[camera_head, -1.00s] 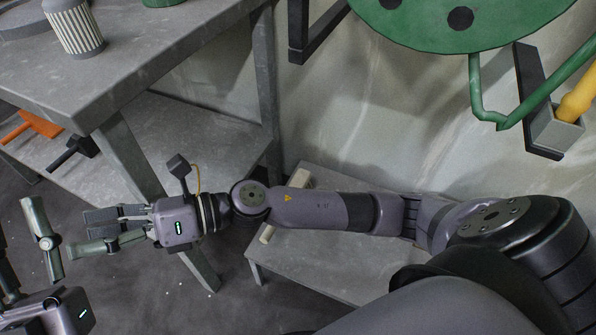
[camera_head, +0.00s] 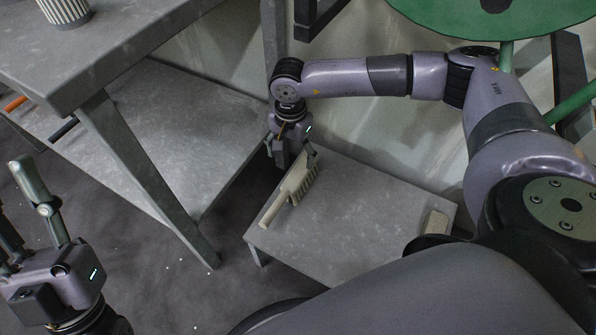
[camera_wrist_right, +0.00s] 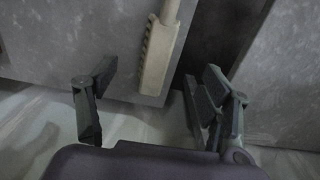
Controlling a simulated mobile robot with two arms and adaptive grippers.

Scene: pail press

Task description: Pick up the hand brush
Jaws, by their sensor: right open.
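The hand brush (camera_head: 294,188) has a pale beige handle and bristles along one side. It lies on a low grey table, its handle pointing to the lower left in the head view. My right gripper (camera_head: 291,154) is open and points down at the brush's far end, partly hiding it. In the right wrist view the brush (camera_wrist_right: 159,50) lies ahead, between the lines of the open fingers (camera_wrist_right: 156,78), with no visible contact. My left gripper (camera_head: 22,205) is at the lower left, fingers apart and empty, partly out of frame.
The low table (camera_head: 345,245) is mostly bare, with a small beige block (camera_head: 435,223) at its right. A taller grey workbench (camera_head: 150,50) with a lower shelf (camera_head: 185,120) stands at the left. A green round part (camera_head: 480,18) is at the upper right.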

